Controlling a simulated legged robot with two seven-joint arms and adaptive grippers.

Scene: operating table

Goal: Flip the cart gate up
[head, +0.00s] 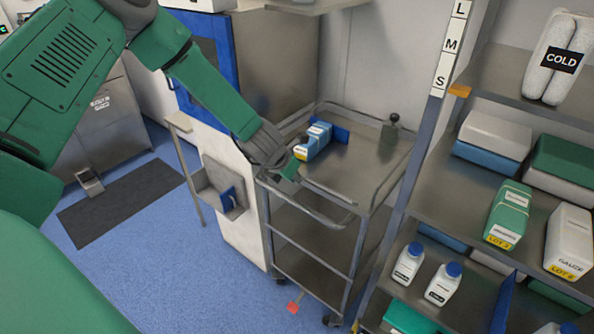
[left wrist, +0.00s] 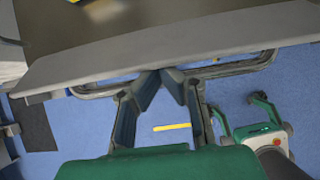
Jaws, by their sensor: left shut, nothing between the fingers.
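A steel cart (head: 375,160) stands in the middle of the head view, with tubular rails around its top tray. A rail (head: 318,217) runs along the cart's near side, just below the tray edge; I take it to be the gate, but cannot tell for sure. My left gripper (head: 290,183) is at the near left corner of the tray. In the left wrist view its fingers (left wrist: 160,75) are shut and empty, tips at the rail (left wrist: 235,68) under the grey tray edge (left wrist: 180,42). I cannot tell whether they touch it. My right gripper is not in view.
A blue and white box with a yellow label (head: 314,141) lies on the tray near my left gripper. A dark-knobbed post (head: 391,128) stands at the back right. A stocked shelf (head: 455,185) stands close to the right. Blue floor (head: 170,260) is open at left.

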